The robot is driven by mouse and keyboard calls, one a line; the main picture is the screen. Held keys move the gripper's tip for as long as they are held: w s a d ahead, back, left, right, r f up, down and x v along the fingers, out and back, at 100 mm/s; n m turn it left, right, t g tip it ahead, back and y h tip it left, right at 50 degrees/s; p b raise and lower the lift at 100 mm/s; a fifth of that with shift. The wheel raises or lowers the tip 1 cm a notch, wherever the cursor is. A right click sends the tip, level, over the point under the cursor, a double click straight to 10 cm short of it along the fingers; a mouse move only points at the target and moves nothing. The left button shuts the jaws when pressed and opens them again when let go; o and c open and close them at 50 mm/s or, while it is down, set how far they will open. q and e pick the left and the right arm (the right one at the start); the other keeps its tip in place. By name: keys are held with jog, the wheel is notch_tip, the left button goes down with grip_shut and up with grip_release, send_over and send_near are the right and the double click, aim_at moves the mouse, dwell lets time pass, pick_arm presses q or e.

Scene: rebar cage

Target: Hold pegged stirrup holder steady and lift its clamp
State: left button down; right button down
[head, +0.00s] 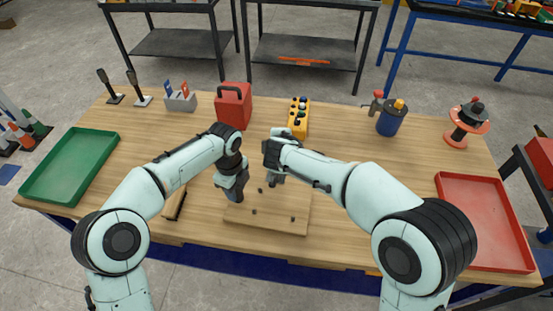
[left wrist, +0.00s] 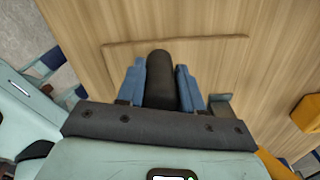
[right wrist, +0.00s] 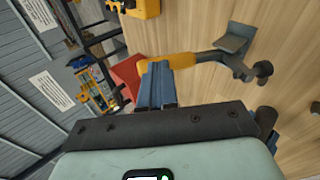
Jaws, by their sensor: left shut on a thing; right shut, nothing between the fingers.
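A wooden board (head: 268,222) with several small dark pegs lies at the table's front middle. My left gripper (head: 236,192) is over its left part. In the left wrist view, its blue fingers are shut on a dark round-ended piece (left wrist: 161,78), which I take for part of the stirrup holder. My right gripper (head: 272,174) is over the board's back edge, shut and empty. In the right wrist view, its fingers are close to a yellow-handled clamp (right wrist: 198,59) with a grey metal arm; I cannot tell if they touch. The grippers hide most of the holder in the head view.
A green tray (head: 38,186) is at the left and a red tray (head: 480,262) at the right. A red box with a handle (head: 233,118), a yellow block (head: 298,130) and a blue can (head: 392,124) stand behind the board. The table right of the board is fairly clear.

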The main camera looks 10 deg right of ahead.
jog(key=w+d+f+g, duration=0.2)
jog(key=w+f+g, duration=0.1)
jog(key=w, duration=0.4)
jog(key=shift+d+f+y, duration=0.3)
jog(key=shift+f+y, duration=0.1)
jog(key=shift+f, duration=0.45)
